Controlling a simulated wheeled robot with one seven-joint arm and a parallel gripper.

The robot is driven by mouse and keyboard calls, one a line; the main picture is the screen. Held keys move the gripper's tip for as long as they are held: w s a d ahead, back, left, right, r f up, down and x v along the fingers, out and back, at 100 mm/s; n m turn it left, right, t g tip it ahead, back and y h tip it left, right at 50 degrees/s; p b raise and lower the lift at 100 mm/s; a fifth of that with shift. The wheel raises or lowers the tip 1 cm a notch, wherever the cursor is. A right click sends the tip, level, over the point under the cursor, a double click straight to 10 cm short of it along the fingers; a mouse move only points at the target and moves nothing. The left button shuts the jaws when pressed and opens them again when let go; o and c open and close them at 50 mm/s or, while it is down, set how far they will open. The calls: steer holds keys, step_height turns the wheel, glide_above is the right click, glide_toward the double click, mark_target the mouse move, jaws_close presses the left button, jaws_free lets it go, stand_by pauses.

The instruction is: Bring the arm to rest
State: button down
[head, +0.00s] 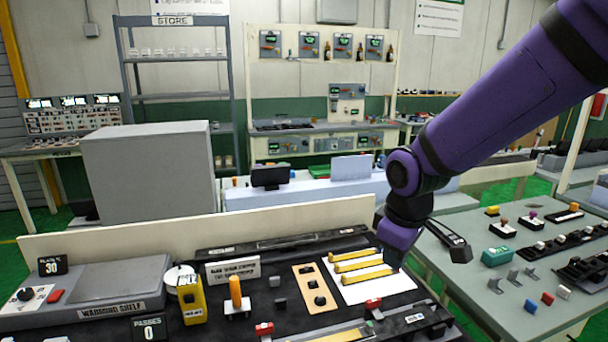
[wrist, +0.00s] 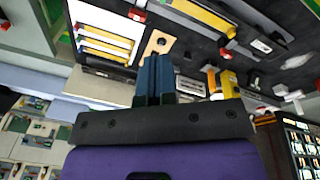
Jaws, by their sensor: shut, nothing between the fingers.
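My gripper (wrist: 154,66) shows in the wrist view with its two blue fingers together and nothing between them. In the head view my purple arm comes in from the upper right and bends down at the wrist. The hand hangs over the right part of the dark bench, by the right end of a white sheet (head: 381,290) with several yellow trim strips (head: 357,265). The fingertips are hard to make out there. The strips also show in the wrist view (wrist: 103,46), apart from the fingers.
The bench holds a beige block with dark knobs (head: 316,288), a yellow box (head: 191,301), an orange-handled tool (head: 236,291) and a warming shelf (head: 105,286). A grey side table (head: 480,281) with small parts stands right. A low cream panel (head: 120,244) backs the bench.

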steer(key=s+d+r+m+t, duration=0.3)
steer(key=s+d+r+m, duration=0.6)
steer(key=s+d+r, duration=0.4)
steer(key=s+d, duration=0.1)
steer(key=s, duration=0.3)
steer(key=shift+r+m, duration=0.25)
steer(key=shift+m, duration=0.15)
steer(key=shift+a, duration=0.1)
